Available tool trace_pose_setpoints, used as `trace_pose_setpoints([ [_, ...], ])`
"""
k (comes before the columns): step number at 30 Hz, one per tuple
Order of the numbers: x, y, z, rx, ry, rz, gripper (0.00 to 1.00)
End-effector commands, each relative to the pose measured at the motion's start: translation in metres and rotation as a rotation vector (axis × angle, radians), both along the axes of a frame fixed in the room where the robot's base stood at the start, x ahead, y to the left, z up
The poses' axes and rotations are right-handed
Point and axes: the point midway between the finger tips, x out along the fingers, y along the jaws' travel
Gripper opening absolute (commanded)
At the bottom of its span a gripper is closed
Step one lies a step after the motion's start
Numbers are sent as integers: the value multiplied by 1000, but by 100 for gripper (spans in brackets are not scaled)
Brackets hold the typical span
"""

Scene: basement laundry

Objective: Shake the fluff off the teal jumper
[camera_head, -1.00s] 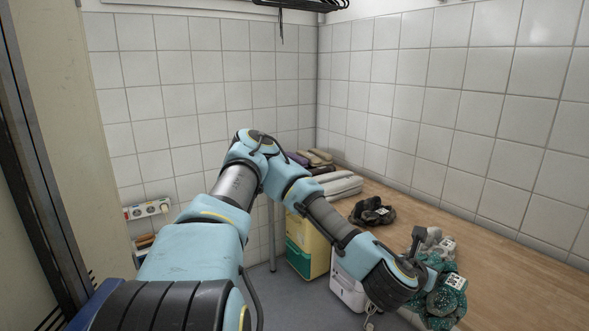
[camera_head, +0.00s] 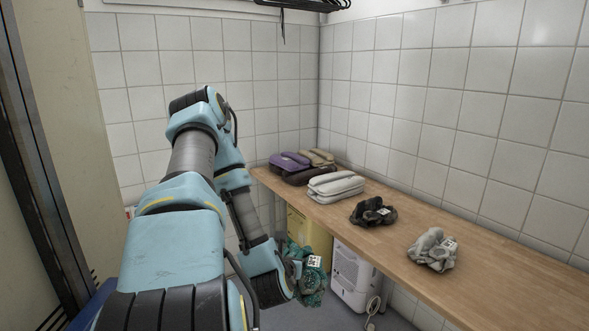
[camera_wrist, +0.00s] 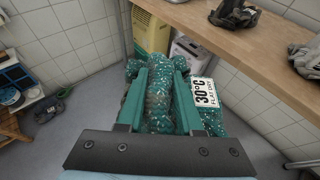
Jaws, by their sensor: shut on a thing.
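The teal jumper (camera_head: 315,283) is a crumpled bundle covered in pale flecks of fluff. A white tag reading "30°C FLAT DRY" (camera_wrist: 203,93) is on its right side in the wrist view. My gripper (camera_wrist: 159,95) is shut on the jumper, with cloth bunched between the two teal fingers and spreading out on both sides. In the head view my gripper (camera_head: 289,275) holds it off the wooden counter, to the left of the counter's front edge, over the floor. The jumper's underside is hidden.
The wooden counter (camera_head: 480,285) holds a grey bundle (camera_head: 433,250), a dark bundle (camera_head: 372,211) and several folded items (camera_head: 336,187). A white appliance (camera_head: 351,278) and a yellow cabinet (camera_head: 308,233) stand below. Grey floor (camera_wrist: 95,105) lies open to the left.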

Motion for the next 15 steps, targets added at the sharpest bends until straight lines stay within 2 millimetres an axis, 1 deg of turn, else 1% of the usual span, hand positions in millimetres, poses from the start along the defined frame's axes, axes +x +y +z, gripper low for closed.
trace_pose_setpoints([
  [1, 10, 21, -4, 5, -5, 41, 0],
  [3, 20, 46, -10, 4, -3, 91, 0],
  [6, 31, 73, -16, 1, -3, 145, 0],
  [8, 35, 83, -19, 0, 0, 166, 0],
  [9, 38, 88, -13, 0, -3, 177, 0],
  [12, 42, 95, 29, 1, -11, 190, 0],
  [13, 41, 96, 37, -1, -9, 192, 0],
  [15, 40, 96, 41, -2, -2, 193, 0],
])
